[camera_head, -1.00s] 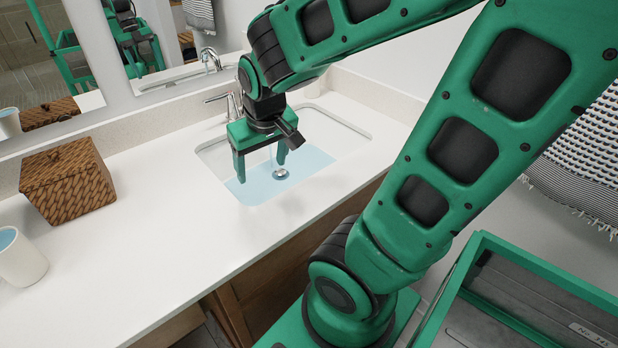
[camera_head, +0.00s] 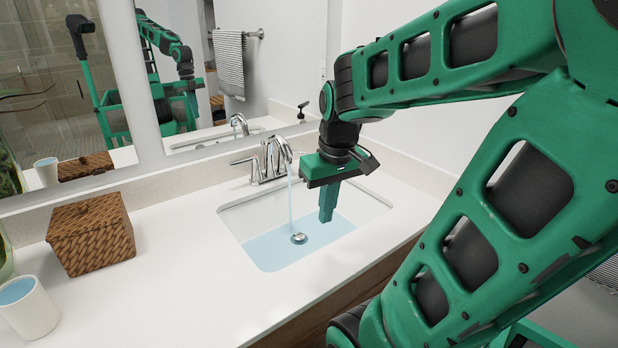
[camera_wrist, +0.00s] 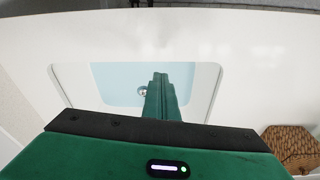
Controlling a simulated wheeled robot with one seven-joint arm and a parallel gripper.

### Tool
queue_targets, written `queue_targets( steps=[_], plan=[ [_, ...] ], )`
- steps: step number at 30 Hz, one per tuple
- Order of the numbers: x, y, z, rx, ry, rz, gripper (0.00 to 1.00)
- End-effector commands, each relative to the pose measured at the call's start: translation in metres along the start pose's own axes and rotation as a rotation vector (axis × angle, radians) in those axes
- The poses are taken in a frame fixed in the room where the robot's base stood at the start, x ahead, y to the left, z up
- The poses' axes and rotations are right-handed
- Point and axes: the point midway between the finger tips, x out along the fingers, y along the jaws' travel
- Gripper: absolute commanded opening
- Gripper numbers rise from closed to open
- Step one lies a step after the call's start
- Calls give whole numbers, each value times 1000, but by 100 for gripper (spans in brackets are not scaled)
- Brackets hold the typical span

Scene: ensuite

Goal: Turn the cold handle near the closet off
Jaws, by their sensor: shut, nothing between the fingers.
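A chrome faucet (camera_head: 270,160) stands behind the sink, and a stream of water runs from its spout into the basin. One lever handle (camera_head: 243,160) shows on its left side, pointing left. The other handle is not clearly seen; the spout and my gripper are near that side. The sink (camera_head: 235,222) holds water around a round drain (camera_head: 299,238). My gripper (camera_head: 326,215) is shut and empty, pointing down over the right part of the basin, to the right of the water stream. In the wrist view my shut fingers (camera_wrist: 160,82) show over the sink, beside the drain.
A woven brown box (camera_head: 92,235) and a white cup (camera_head: 28,308) stand on the left of the white counter (camera_head: 180,290). A mirror (camera_head: 215,80) hangs behind. The counter between box and sink is clear.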

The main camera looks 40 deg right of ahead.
Motion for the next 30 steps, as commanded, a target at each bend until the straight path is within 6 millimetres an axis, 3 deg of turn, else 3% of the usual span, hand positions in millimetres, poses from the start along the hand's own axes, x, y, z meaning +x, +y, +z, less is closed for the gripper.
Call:
queue_targets(
  steps=[1,6,9,12,15,20,30],
  plan=[
    [-6,9,-36,-81,53,9,0],
    [-26,35,-149,-392,236,68,0],
    [-36,49,-200,-541,318,117,0],
    [-44,59,-234,-648,373,159,0],
    [-48,64,-253,-709,403,185,0],
    [-44,66,-263,-735,414,195,0],
    [8,67,-286,-732,410,193,0]
  ],
)
